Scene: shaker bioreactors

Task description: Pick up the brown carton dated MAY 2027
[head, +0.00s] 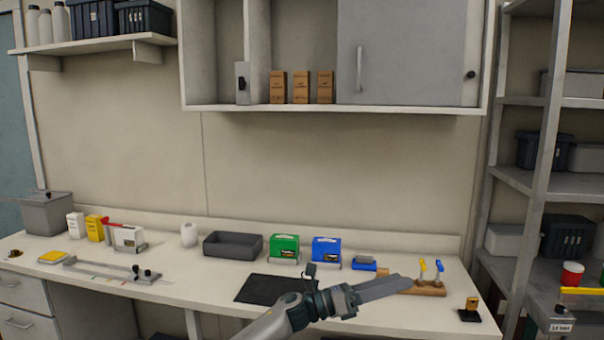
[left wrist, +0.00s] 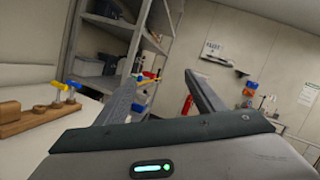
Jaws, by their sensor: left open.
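Three brown cartons stand upright side by side on the floor of the open part of the wall cabinet: a left one (head: 278,87), a middle one (head: 301,87) and a right one (head: 325,87). Their print is too small to read, so I cannot tell which is dated MAY 2027. My left gripper (head: 405,283) is low over the bench's front right, far below the cartons. In the left wrist view its two fingers (left wrist: 168,88) are apart with nothing between them. The cartons are not in the left wrist view. My right gripper is not in view.
A grey sliding door (head: 405,50) covers the cabinet's right part. A grey box (head: 242,83) stands left of the cartons. The bench (head: 200,270) holds a dark tray (head: 232,246), a green box (head: 284,247), a blue box (head: 326,250) and a wooden peg block (head: 428,288). Metal shelving (head: 545,100) stands right.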

